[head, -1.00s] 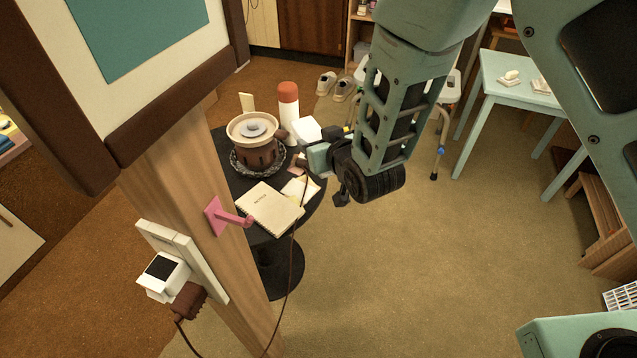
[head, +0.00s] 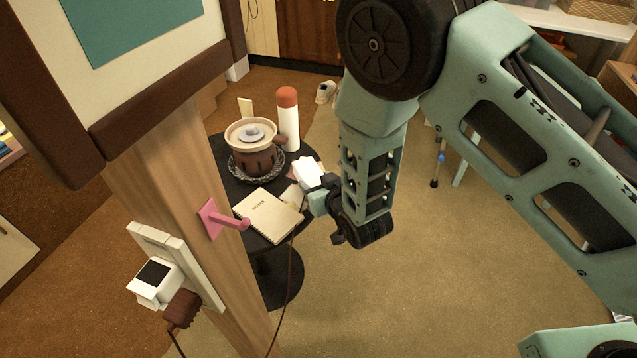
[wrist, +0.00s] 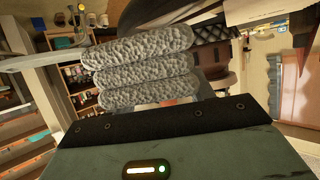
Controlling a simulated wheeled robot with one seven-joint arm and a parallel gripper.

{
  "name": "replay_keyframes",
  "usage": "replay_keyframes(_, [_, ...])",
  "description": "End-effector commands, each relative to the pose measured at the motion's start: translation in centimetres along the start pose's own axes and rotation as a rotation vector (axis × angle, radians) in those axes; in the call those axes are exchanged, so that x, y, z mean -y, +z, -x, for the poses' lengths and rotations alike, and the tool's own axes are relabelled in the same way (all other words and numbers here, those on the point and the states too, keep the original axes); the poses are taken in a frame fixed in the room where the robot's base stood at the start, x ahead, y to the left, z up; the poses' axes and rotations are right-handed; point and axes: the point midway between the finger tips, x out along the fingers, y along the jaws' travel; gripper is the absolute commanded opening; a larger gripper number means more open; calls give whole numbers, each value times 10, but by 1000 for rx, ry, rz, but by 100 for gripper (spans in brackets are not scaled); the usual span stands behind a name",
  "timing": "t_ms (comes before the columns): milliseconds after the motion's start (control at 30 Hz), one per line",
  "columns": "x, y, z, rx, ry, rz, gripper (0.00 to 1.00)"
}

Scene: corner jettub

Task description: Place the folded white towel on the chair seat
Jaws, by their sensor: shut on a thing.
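The folded white towel (wrist: 142,72) fills the middle of the wrist view as several thick, fluffy layers, grey in the shade. In the head view a white piece of it (head: 309,173) shows at the tip of my gripper (head: 318,194), over the edge of the round black table. My gripper is shut on the towel. Its fingers are mostly hidden. The chair seat cannot be made out in the head view; my arm covers the area where a metal leg with a blue collar (head: 438,168) shows.
The round black table (head: 308,155) holds a brown pot (head: 255,150), a red-capped white bottle (head: 288,120) and a notebook (head: 268,215). A wooden post (head: 165,165) with a pink hook (head: 222,220) stands close at left. A dark cord (head: 290,265) hangs nearby. Open floor lies to the right.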

Motion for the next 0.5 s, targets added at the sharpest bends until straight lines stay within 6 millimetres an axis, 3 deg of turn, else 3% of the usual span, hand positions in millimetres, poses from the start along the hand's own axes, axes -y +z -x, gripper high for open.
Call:
replay_keyframes(267, [0, 7, -3, 0, 0, -1, 27])
replay_keyframes(300, [0, 6, -2, 1, 0, 0, 63])
replay_keyframes(333, [0, 6, -2, 1, 0, 0, 72])
replay_keyframes(500, [0, 6, -2, 1, 0, 0, 74])
